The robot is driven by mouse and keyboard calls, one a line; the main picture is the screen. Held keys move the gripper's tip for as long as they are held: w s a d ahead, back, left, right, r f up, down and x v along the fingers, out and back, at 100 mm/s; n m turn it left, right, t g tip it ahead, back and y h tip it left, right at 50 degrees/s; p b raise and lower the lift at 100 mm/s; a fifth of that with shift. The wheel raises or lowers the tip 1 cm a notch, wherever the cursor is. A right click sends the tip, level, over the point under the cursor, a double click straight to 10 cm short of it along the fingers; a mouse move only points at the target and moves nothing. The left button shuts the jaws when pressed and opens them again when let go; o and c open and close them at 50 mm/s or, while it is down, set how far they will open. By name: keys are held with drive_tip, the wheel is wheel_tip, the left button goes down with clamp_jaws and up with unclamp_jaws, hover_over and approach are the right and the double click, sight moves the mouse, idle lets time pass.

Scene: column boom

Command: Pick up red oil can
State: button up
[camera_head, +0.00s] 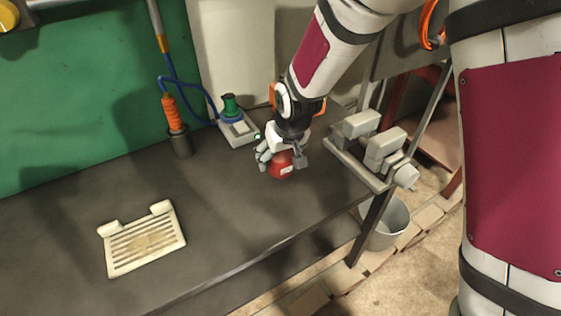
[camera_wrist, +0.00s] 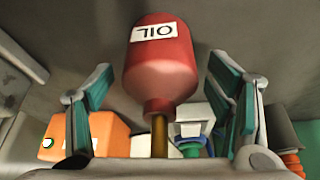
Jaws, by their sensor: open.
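The red oil can (camera_head: 281,165) stands on the dark workbench, near its right end. In the wrist view the can (camera_wrist: 160,68) shows a white label reading OIL upside down, with a brass-coloured spout (camera_wrist: 159,135) towards the bottom of the picture. My gripper (camera_head: 282,159) is right at the can in the head view, with a finger on either side of it. In the wrist view my gripper (camera_wrist: 160,100) is open, its green-padded fingers left and right of the can. Gaps show between the can and both pads.
A soldering iron in a holder (camera_head: 180,142) and a small station with a green spool (camera_head: 238,128) stand behind. A grey clamp device (camera_head: 372,145) is at the bench's right edge. A slotted cream tray (camera_head: 145,243) lies front left; the bench (camera_head: 225,220) between is clear.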

drive_tip(key=c, duration=1.5)
drive_tip(key=shift+r, duration=0.1)
